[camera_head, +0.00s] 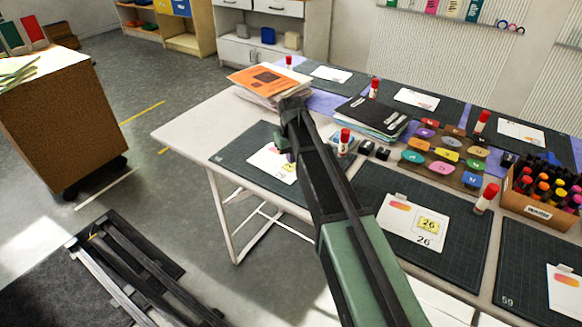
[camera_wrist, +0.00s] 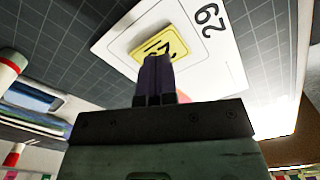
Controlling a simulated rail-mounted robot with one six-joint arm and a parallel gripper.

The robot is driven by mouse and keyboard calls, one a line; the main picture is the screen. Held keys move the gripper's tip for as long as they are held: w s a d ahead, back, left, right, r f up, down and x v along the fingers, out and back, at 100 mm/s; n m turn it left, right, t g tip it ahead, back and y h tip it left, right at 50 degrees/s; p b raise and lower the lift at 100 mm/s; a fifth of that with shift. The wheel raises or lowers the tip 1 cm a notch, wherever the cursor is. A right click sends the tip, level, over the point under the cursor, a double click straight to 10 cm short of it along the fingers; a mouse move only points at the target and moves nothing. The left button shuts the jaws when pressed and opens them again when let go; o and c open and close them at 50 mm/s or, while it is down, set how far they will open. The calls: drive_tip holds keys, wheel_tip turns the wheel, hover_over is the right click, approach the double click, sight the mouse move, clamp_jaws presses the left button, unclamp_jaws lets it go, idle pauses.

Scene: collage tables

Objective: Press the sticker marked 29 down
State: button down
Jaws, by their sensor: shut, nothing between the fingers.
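A red-capped glue stick (camera_head: 344,143) stands right of my gripper. Black folders (camera_head: 375,115) and a paper stack (camera_head: 262,85) lie behind. A card marked 26 (camera_head: 408,238) with its yellow sticker lies on the front mat. A marker box (camera_head: 540,205) stands at right.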

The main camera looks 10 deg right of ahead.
drive_tip(key=shift+f+b, duration=0.7)
drive_tip(key=shift+f, duration=0.05)
idle(0.5)
wheel_tip(320, 180, up, 7)
drive_tip(key=p, duration=0.7)
drive_tip(key=shift+r, duration=0.15)
drive_tip(key=s+r+m+p, duration=0.1)
drive_tip(key=s+r+p, duration=0.2)
drive_tip(key=s, duration=1)
drive_tip(key=s+r+m+p, duration=0.1)
drive_tip(key=s+r+p, duration=0.2)
drive_tip(key=s, duration=1)
drive_tip(key=shift+s+m, duration=0.2)
drive_tip(key=shift+m, duration=0.1)
